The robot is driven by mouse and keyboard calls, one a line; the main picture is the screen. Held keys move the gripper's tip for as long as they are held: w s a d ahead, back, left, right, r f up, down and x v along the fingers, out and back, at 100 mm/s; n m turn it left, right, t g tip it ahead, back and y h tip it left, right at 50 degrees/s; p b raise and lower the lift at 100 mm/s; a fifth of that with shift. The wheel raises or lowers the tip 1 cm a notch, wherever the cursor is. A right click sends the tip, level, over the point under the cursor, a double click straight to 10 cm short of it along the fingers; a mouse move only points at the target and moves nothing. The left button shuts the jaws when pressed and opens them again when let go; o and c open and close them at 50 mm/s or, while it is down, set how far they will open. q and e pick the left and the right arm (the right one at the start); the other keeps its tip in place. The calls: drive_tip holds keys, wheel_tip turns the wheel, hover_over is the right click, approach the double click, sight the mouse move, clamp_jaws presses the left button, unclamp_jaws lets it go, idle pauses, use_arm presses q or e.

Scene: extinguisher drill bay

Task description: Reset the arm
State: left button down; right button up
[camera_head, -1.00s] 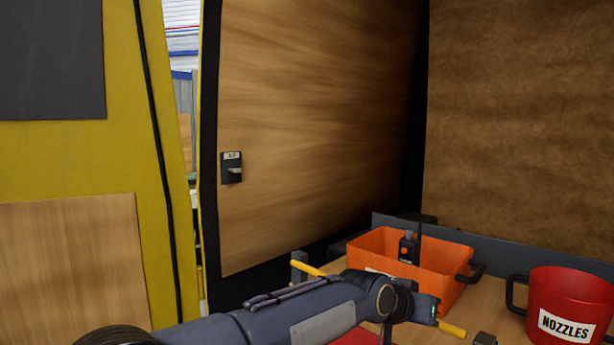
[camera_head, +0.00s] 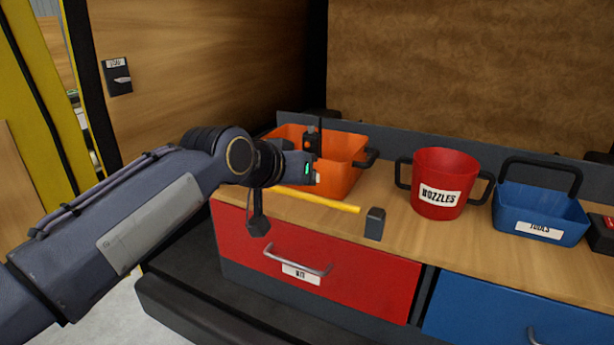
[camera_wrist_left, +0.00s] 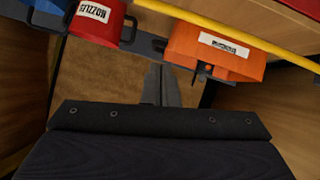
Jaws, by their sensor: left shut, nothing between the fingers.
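My left arm (camera_head: 150,215) reaches in from the left in the head view. Its wrist is in front of the left part of the orange bin (camera_head: 345,175) and hides some of it. In the left wrist view my left gripper (camera_wrist_left: 160,80) is shut and empty, its grey fingers together. That view is upside down, with the orange bin (camera_wrist_left: 215,55) right of the fingers. The fingers cannot be made out clearly in the head view. My right gripper is not in view.
A black radio (camera_head: 312,138) stands in the orange bin. A red nozzles bucket (camera_head: 443,180) and blue tools bin (camera_head: 540,212) stand right. The red drawer (camera_head: 320,265) below is shut.

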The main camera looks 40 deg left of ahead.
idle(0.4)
use_arm(q)
drive_tip(key=s+d+f+g+h+p, duration=0.2)
drive_tip(key=s+d+f, duration=0.4)
drive_tip(key=s, duration=0.3)
drive_tip(key=s+d+f+m+g+h+p, duration=0.1)
drive_tip(key=s+d+f+g+p, duration=0.3)
drive_tip(key=s+f, duration=0.5)
drive_tip(key=d+h+p, duration=0.1)
drive_tip(key=d+p, duration=0.1)
drive_tip(key=shift+s+d+m, duration=0.2)
drive_tip(key=shift+d+m, duration=0.1)
drive_tip(key=shift+d, duration=0.05)
drive_tip(key=shift+f, duration=0.1)
